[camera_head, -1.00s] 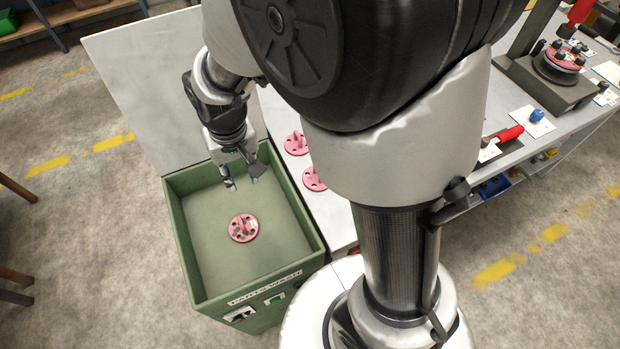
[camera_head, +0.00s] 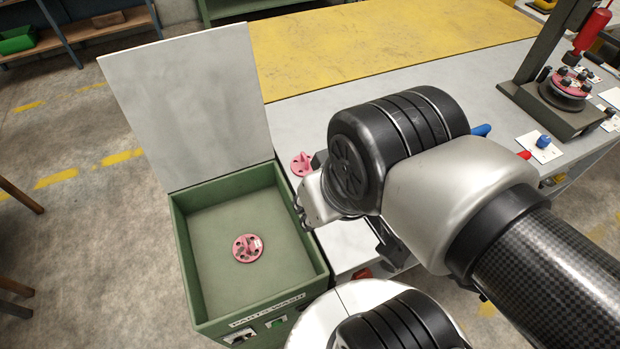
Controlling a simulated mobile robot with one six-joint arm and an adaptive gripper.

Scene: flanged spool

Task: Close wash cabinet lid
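The wash cabinet (camera_head: 181,240) is an open-topped green box labelled "PARTS WASH" at the lower left. Its pale grey lid (camera_head: 190,105) stands up, open, along the cabinet's back edge. A pink flanged part (camera_head: 248,248) with several holes lies on the cabinet floor. My arm is folded to the right of the cabinet, with a wrist link close to its right rim.
A grey workbench (camera_head: 300,115) with a yellow mat (camera_head: 390,45) adjoins the cabinet on the right. Another pink part (camera_head: 301,163) lies on it, partly hidden by my arm. A press-like stand (camera_head: 550,105) is at the far right.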

